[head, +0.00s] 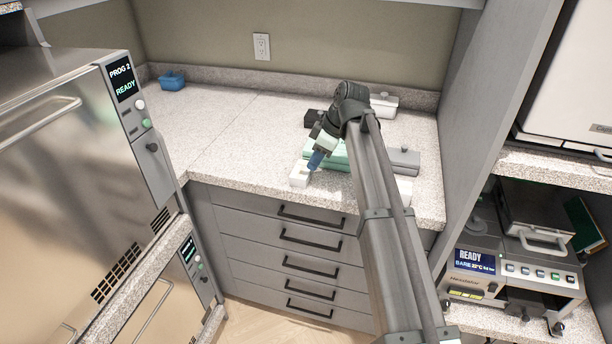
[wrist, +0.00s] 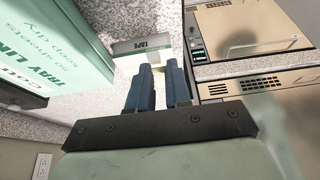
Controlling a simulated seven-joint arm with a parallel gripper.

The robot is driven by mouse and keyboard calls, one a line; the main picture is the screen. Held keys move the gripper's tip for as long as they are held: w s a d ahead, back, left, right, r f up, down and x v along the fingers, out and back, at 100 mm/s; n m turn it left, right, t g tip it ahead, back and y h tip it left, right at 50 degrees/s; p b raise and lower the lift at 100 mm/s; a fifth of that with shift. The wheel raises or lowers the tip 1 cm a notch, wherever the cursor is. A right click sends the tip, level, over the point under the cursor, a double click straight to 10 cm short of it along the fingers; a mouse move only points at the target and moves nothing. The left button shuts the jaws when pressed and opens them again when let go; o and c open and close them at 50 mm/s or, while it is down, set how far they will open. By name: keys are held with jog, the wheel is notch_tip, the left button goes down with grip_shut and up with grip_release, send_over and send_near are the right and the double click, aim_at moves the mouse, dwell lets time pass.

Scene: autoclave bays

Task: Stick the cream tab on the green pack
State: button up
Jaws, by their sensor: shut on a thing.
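The green pack (head: 340,150) lies on the counter, partly hidden behind my arm. In the wrist view the green pack (wrist: 65,45) fills the upper left, with large lettering on it. A white tape box (head: 299,175) stands at the counter's front edge, left of the pack; its "TAPE" label shows in the wrist view (wrist: 140,46). My gripper (head: 313,165) points down with its blue fingers beside the pack, at the tape box. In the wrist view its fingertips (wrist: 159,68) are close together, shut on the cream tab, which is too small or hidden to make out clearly.
A grey box (head: 403,161) and a white box (head: 384,105) lie right of and behind the pack, with a dark block (head: 318,120) behind it. A blue tray (head: 172,81) sits at the back left. The counter's left half is clear. Steel autoclaves stand left.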

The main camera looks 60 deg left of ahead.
aim_at(299, 163)
jog(key=shift+r, duration=0.2)
